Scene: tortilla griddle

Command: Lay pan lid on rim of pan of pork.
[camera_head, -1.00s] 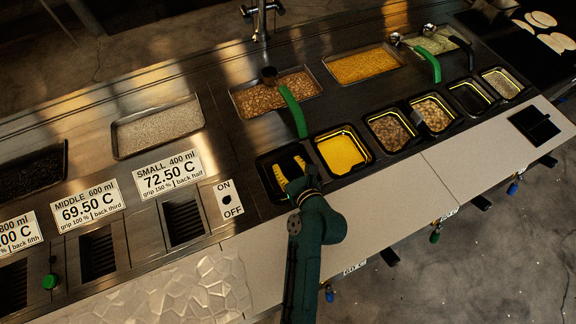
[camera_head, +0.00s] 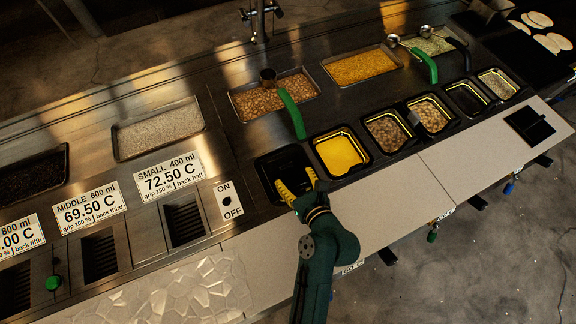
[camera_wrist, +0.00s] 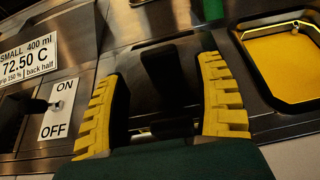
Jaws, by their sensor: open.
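A black square shape, seemingly the pan lid (camera_head: 281,160), covers the leftmost place in the front row of pans. Its dark colour makes its edges and seat on the rim hard to tell. In the wrist view a black upright piece like a handle (camera_wrist: 166,78) stands between my fingers. My gripper (camera_head: 296,179) is open at the near side of this black square, its yellow fingers apart and not closed on the handle. It also shows in the wrist view (camera_wrist: 162,72). Any pork under the lid is hidden, so I cannot confirm which pan holds it.
A pan of yellow food (camera_head: 341,151) sits just right of the lid. Pans of brownish chunks (camera_head: 388,131) follow. A green-handled ladle (camera_head: 292,112) lies close behind. An ON/OFF switch panel (camera_head: 228,200) is at left. The pale front counter (camera_head: 390,205) is clear.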

